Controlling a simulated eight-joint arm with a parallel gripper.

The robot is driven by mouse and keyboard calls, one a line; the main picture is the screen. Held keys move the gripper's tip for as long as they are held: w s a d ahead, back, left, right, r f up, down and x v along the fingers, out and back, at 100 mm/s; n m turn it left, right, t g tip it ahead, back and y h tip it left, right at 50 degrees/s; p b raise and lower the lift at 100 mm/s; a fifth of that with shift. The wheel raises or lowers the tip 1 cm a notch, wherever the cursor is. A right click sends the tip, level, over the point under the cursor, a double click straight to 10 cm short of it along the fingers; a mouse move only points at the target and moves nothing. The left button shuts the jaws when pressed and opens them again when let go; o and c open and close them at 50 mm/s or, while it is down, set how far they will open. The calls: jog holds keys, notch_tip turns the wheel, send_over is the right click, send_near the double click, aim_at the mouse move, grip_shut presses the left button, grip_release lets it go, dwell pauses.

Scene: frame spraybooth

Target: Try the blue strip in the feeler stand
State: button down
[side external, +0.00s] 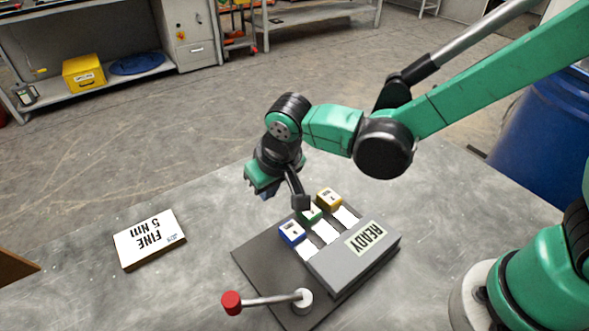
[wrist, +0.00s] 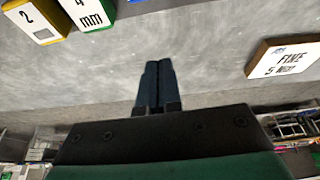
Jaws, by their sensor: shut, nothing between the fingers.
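The feeler stand is a grey block (side external: 350,262) with a READY label on a dark base plate (side external: 258,262). Three white strips with coloured ends lie side by side at it. The blue strip's end (side external: 292,233) is nearest the side camera, then the green end (side external: 312,214) and the yellow end (side external: 329,198). My gripper (side external: 267,194) is above the table behind the strips, apart from them. In the wrist view its two dark fingers (wrist: 158,88) are together and empty. Only a sliver of blue shows at that view's top edge.
A lever with a red knob (side external: 232,302) stands at the front of the base plate. A white-topped block marked FINE 5 Nm (side external: 149,238) lies to the left; it also shows in the wrist view (wrist: 283,60). The table between is clear.

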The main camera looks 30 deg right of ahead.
aim_at(286, 222)
jog(key=shift+x, duration=1.15)
jog(key=s, duration=0.3)
jog(key=shift+d, duration=0.1)
jog(key=shift+s, duration=0.5)
jog(key=shift+s, duration=0.6)
